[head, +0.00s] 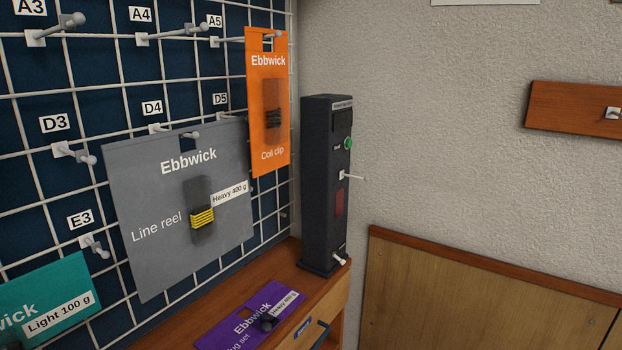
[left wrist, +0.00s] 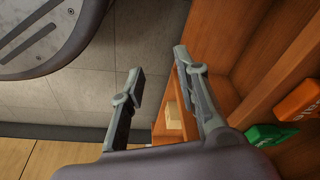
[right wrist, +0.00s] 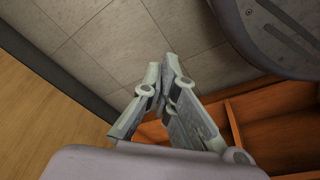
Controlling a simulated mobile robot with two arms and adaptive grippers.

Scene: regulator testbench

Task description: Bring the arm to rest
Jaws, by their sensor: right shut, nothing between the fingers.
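My left gripper (left wrist: 158,85) shows in the left wrist view with its two fingers spread wide apart and nothing between them. It hangs over the floor beside a wooden shelf unit. My right gripper (right wrist: 160,75) shows in the right wrist view with its fingertips together and nothing held. It is above the tiled floor beside a wooden shelf. Neither gripper shows in the head view.
A wire grid (head: 60,190) carries a grey card (head: 130,210), an orange card (head: 269,150) and a teal card (head: 40,290). A purple card (head: 221,333) lies on the wooden bench (head: 322,286) by a dark tester (head: 317,190). A green object (left wrist: 270,137) and an orange one (left wrist: 300,103) lie in the shelving.

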